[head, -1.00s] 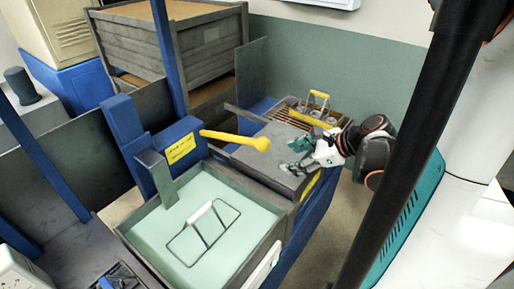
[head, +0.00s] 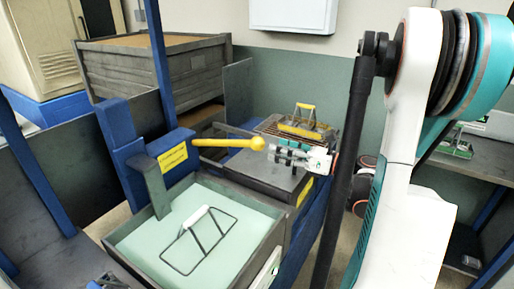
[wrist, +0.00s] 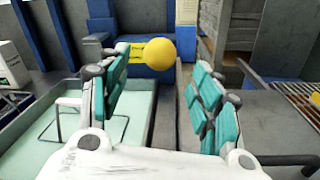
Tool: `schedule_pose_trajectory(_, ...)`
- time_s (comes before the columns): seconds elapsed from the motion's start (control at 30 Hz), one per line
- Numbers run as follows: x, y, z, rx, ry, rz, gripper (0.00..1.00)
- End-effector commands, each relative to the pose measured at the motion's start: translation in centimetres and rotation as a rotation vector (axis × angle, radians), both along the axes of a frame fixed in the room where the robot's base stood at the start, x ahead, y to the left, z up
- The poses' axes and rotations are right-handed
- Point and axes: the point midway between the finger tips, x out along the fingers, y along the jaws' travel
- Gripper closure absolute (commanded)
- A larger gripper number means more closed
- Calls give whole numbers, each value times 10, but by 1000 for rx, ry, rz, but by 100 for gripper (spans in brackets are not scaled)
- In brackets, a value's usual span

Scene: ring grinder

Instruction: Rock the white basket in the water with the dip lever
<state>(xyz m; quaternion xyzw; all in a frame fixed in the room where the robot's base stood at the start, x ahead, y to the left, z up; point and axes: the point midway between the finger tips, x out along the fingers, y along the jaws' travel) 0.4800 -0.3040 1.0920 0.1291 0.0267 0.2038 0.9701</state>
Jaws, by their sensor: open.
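The dip lever (head: 215,143) is a yellow bar ending in a round ball, sticking out rightward from a blue post with a yellow label. My gripper (head: 274,154) is open beside the ball end, its teal-padded fingers pointing at it. In the wrist view the yellow ball (wrist: 161,54) shows between the two fingers, a little beyond their tips, and nothing is gripped. The white basket (head: 195,218), a dark wire frame with a white handle, lies in the pale green water of the tank (head: 268,243). Its white handle also shows in the wrist view (wrist: 68,101).
A dark flat cover (head: 262,172) lies below my gripper. Behind it is a grate with a yellow-handled basket (head: 303,122). A blue upright (head: 158,65) and a large grey crate (head: 150,75) stand at the back left. Space above the water is clear.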

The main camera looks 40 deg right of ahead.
Motion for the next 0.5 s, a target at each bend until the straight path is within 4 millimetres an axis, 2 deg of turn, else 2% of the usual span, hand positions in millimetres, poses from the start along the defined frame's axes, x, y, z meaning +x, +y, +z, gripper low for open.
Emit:
schedule_pose_trajectory(0.23, 45, 21, -2, -1, 0, 4, 42)
schedule_pose_trajectory(0.5, 72, 32, -1, -1, 0, 1, 42)
